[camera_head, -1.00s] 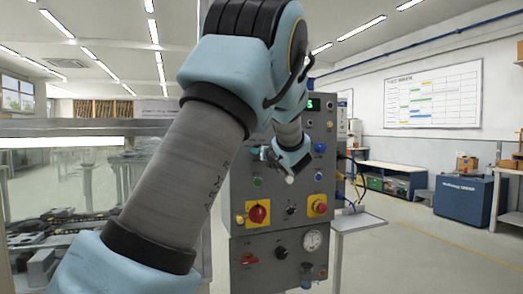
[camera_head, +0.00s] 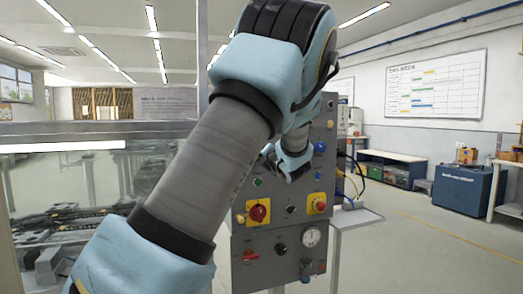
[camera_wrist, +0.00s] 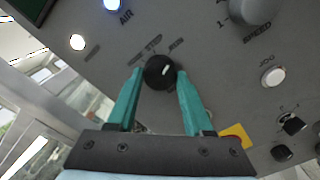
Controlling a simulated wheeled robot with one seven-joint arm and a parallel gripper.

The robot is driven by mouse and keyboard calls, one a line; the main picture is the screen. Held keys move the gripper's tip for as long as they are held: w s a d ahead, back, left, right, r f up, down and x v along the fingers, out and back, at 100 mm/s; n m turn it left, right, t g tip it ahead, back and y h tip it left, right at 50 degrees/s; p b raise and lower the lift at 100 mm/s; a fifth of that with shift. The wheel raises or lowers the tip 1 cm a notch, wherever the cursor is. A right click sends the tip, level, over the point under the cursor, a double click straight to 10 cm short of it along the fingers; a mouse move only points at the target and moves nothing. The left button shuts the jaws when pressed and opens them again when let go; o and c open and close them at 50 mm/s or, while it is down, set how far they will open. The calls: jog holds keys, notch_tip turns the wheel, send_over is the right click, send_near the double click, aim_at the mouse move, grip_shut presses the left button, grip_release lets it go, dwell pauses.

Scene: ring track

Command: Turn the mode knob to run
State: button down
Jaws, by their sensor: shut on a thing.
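The mode knob (camera_wrist: 158,75) is a round black knob with a short white mark at its upper right, on the grey control panel (camera_wrist: 215,90).
A large grey speed knob (camera_wrist: 252,10), a lit white jog button (camera_wrist: 273,77) and a lit blue air button (camera_wrist: 112,4) surround it. Open floor (camera_head: 420,240) lies right.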

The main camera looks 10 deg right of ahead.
dwell(0.5)
jog(key=shift+c, duration=1.5)
grip_release()
jog(key=shift+s, duration=0.1)
jog(key=s+d+b, duration=0.1)
jog(key=s+b, duration=0.1)
jog(key=s, duration=0.8)
jog(key=shift+s+d+b, duration=0.2)
jog(key=shift+s+b, duration=0.05)
jog(key=shift+b, duration=0.05)
